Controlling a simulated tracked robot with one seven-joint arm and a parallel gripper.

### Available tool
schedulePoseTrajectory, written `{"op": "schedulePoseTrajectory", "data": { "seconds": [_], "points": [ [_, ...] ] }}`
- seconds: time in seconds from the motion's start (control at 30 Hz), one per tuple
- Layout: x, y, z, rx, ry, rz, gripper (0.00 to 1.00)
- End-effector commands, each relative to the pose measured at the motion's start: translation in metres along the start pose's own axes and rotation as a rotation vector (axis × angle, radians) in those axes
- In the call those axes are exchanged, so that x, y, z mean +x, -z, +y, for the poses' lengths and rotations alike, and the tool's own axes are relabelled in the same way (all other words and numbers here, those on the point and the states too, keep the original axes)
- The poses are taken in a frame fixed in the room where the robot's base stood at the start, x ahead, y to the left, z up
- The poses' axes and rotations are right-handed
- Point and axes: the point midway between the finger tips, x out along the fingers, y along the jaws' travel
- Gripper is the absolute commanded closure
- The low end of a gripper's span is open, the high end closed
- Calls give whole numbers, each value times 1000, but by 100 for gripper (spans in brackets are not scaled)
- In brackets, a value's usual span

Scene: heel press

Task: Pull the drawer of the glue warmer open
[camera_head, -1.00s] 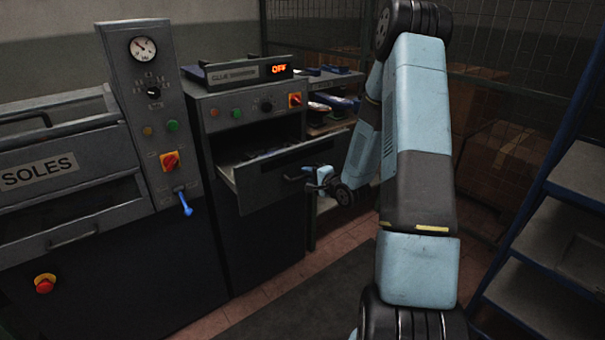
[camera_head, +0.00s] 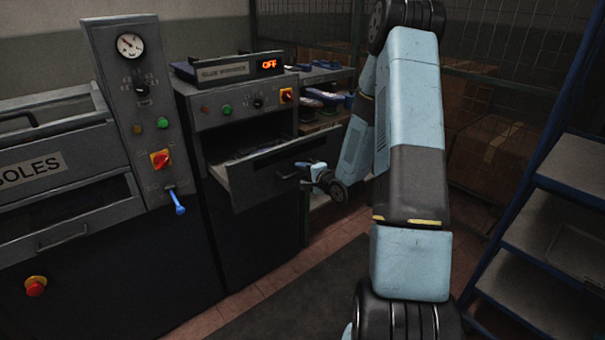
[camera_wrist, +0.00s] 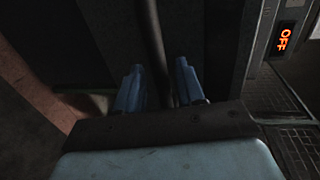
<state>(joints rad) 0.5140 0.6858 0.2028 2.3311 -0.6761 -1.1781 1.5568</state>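The glue warmer (camera_head: 252,215) is a dark grey cabinet with a lit OFF display (camera_head: 269,64) on top. Its drawer (camera_head: 262,176) stands pulled out, with the inside partly showing from above. My gripper (camera_head: 303,170) is at the handle on the drawer's front. In the wrist view, the dark handle bar (camera_wrist: 157,50) runs down between the two blue fingers of my gripper (camera_wrist: 160,85). The fingers look close about the bar; the contact itself is partly hidden.
The SOLES press (camera_head: 60,190) with its gauge column stands left of the warmer. Shelves with shoes (camera_head: 322,98) stand behind it. A blue-framed rack (camera_head: 560,200) is at the right. A dark mat (camera_head: 290,300) lies on open floor in front.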

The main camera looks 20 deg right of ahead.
Motion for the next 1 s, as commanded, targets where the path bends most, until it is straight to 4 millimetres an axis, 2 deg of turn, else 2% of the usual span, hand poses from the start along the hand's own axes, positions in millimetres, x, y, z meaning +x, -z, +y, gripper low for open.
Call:
{"op": "schedulePoseTrajectory", "data": {
  "seconds": [0.17,0.6,0.8,1.0],
  "points": [
    [-24,1,0,1,0,2,62],
    [-110,1,1,2,-2,4,62],
    [-126,2,2,2,-2,3,62],
    [-133,1,2,2,-2,0,62]
  ]
}}
